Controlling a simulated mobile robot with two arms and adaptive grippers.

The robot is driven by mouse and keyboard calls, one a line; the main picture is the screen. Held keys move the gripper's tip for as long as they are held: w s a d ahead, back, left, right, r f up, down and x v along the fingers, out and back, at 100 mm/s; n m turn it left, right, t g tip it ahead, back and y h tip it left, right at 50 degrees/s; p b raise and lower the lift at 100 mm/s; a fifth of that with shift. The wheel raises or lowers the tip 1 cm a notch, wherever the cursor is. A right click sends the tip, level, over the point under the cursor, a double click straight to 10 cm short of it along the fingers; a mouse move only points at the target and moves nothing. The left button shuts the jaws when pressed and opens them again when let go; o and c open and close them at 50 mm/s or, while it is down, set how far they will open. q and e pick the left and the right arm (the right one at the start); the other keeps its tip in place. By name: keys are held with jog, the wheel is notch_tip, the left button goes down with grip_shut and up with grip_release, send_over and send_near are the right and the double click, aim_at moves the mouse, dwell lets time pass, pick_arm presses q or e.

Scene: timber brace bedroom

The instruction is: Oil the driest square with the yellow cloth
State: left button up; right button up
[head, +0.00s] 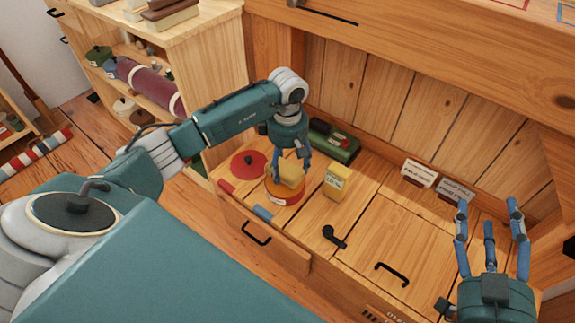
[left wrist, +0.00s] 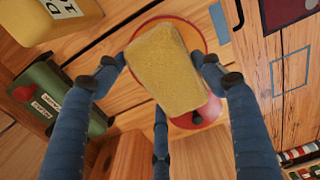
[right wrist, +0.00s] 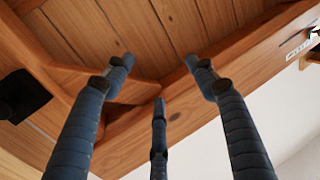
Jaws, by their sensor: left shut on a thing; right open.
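The yellow cloth (head: 291,174) is a folded, block-like pad in my left gripper (head: 290,155). In the left wrist view the cloth (left wrist: 167,70) sits between the fingers, over a round red-orange tin (left wrist: 160,22). In the head view this tin (head: 285,197) stands on the bench top, with the cloth at its opening. I cannot tell whether the cloth touches what is inside. A red disc with a knob (head: 249,162), like a lid, lies beside it. My right gripper (head: 490,225) is open and empty at the right. I cannot tell which square is driest.
A yellow labelled container (head: 337,182) stands right of the tin; a green box (head: 334,143) is behind. Small cards (head: 418,173) stand at the back. A black latch (head: 334,237) and handle (head: 392,274) stick up. Red and blue outlined squares (head: 565,12) show on the upper ledge.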

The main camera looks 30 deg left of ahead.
aim_at(288, 164)
pick_arm(q)
jog(key=shift+r+p, duration=0.45)
jog(key=shift+r, duration=0.15)
jog(key=shift+r+p, duration=0.4)
jog(key=shift+r, duration=0.15)
jog(key=shift+r+p, duration=0.4)
jog(key=shift+r, duration=0.15)
jog(key=shift+r+p, duration=0.35)
jog(key=shift+r, duration=0.15)
pick_arm(e)
jog(key=s+d+f+g+h, duration=0.1)
jog(key=s+d+f+g, duration=0.1)
jog(key=s+f+g, duration=0.2)
jog(key=s+d+f+g+h, duration=0.1)
jog(key=s+f+g, duration=0.3)
jog(key=f, duration=0.7)
jog(key=shift+s+d+f+m+g, duration=0.3)
jog(key=shift+s+d+g, duration=0.15)
jog(key=shift+d, duration=0.25)
jog(key=shift+r, duration=0.1)
